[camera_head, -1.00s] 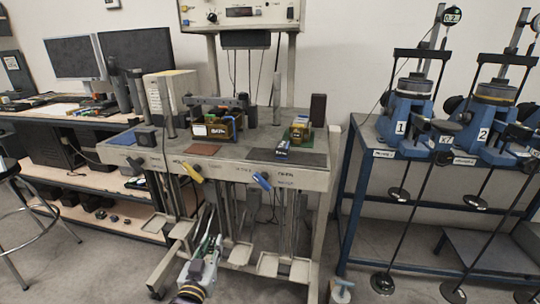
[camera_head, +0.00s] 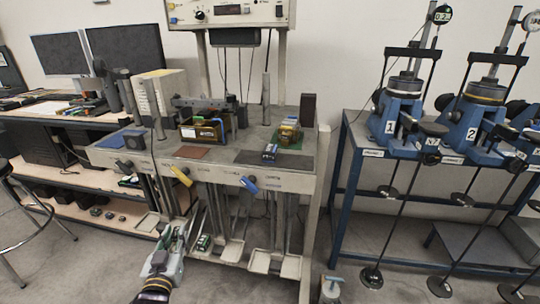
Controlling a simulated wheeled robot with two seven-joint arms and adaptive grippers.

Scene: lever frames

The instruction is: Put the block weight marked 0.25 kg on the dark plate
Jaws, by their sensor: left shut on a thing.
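The dark plate (camera_head: 247,157) lies flat at the front right of the bench top. A small blue-and-white block (camera_head: 270,152) sits at it, by its back edge. A yellow-and-green block (camera_head: 289,131) stands on a green mat just behind. No 0.25 kg marking is readable at this size. My left gripper (camera_head: 176,229) is low in front of the bench, below and left of the dark plate. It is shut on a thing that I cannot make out. A small dark green-and-white object (camera_head: 204,242) shows just right of it, low in the frame.
A brown plate (camera_head: 192,152) and a blue plate (camera_head: 112,138) lie left of the dark one. A wooden box (camera_head: 203,131) stands behind. Yellow (camera_head: 180,175) and blue (camera_head: 249,185) levers project from the front edge. A blue stand (camera_head: 345,160) is at right.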

